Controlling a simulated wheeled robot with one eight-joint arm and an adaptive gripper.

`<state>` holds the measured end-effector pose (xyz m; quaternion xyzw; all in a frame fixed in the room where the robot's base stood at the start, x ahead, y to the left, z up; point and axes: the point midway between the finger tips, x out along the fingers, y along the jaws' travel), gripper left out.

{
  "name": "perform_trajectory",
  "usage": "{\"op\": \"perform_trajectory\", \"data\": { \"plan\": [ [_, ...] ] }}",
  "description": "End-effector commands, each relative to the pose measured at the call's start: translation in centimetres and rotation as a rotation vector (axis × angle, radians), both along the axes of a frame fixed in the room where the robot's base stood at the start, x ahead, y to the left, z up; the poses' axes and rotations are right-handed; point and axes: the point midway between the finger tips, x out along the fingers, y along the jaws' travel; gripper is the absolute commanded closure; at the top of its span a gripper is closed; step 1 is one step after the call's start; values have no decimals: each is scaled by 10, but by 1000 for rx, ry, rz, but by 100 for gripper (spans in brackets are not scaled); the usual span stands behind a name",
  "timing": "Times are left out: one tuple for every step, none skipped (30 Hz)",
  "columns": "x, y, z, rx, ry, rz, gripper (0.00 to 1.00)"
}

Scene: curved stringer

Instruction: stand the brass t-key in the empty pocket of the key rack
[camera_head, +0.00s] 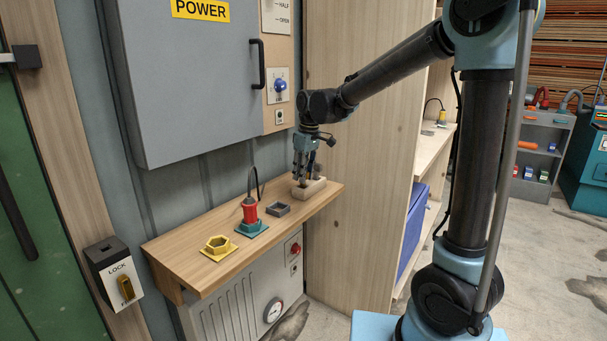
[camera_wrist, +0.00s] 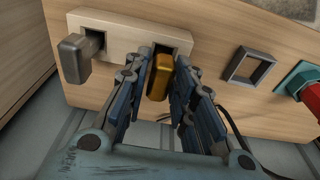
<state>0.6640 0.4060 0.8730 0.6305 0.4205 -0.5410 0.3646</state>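The brass t-key (camera_wrist: 158,82) is between the fingers of my gripper (camera_wrist: 162,72) in the wrist view, with a finger close against each side. Its lower end points at the right-hand pocket of the pale wooden key rack (camera_wrist: 125,35); dark opening shows beside the shaft. I cannot tell how deep the shaft sits. A grey t-key (camera_wrist: 75,60) stands in the left-hand pocket. In the head view my gripper (camera_head: 304,180) points down over the key rack (camera_head: 309,190) at the shelf's right end; the brass key is hardly visible there.
A grey square frame (camera_head: 278,209), a red plug (camera_head: 250,211) on a teal base and a yellow hexagonal socket (camera_head: 218,246) stand along the shelf (camera_head: 200,275). A wooden panel (camera_head: 350,200) rises right of the rack. The grey POWER cabinet (camera_head: 190,80) hangs above.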

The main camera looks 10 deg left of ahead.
Motion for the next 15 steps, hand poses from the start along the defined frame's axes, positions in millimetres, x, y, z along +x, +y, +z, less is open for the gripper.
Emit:
{"op": "perform_trajectory", "data": {
  "plan": [
    [0,0,0,0,0,0,62],
    [0,0,0,0,0,0,62],
    [0,0,0,0,0,0,62],
    [0,0,0,0,0,0,62],
    [0,0,0,0,0,0,62],
    [0,0,0,0,0,0,62],
    [0,0,0,0,0,0,62],
    [0,0,0,0,0,0,62],
    [0,0,0,0,0,-1,62],
    [0,0,1,0,0,-1,62],
    [0,-1,1,0,0,-1,62],
    [0,-1,3,0,0,-1,62],
    [0,-1,4,0,0,-1,62],
    [0,-1,6,0,0,-1,62],
    [0,-2,10,0,0,-1,62]
  ]
}}
